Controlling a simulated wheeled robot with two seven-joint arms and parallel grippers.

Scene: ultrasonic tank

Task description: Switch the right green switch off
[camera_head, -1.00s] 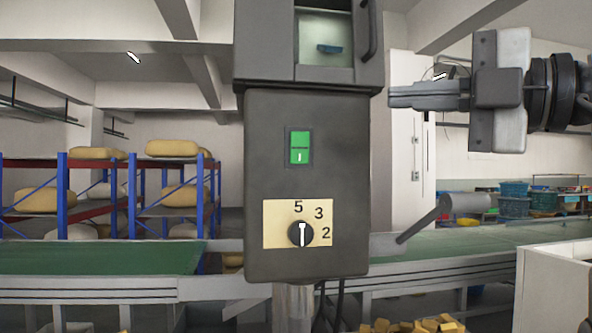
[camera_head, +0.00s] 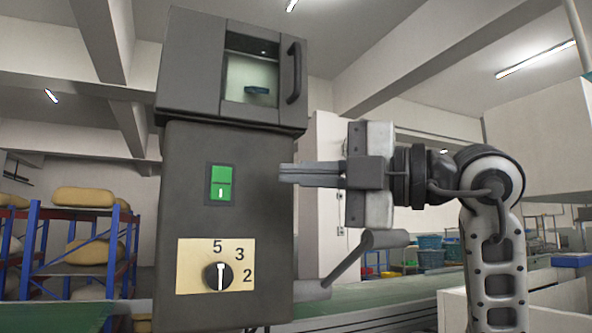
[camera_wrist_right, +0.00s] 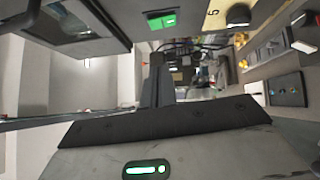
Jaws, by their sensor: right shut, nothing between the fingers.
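A green rocker switch (camera_head: 220,184) with a white mark on its lower half sits in a black frame on the front of a dark grey control box (camera_head: 255,222). It is the only green switch I see on this box; it also shows in the right wrist view (camera_wrist_right: 164,21). My right gripper (camera_head: 283,173) is shut and empty, its fingers pointing left. In the picture its fingertips overlap the box's right edge, at about switch height and apart from the switch. Its fingers show in the right wrist view (camera_wrist_right: 160,78). My left gripper is not in view.
Below the switch is a black dial (camera_head: 217,276) on a yellow plate. A windowed cabinet (camera_head: 192,66) with a handle stands on the box. A grey lever (camera_head: 350,262) sticks out at lower right. Shelves and a green conveyor (camera_head: 395,291) lie behind.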

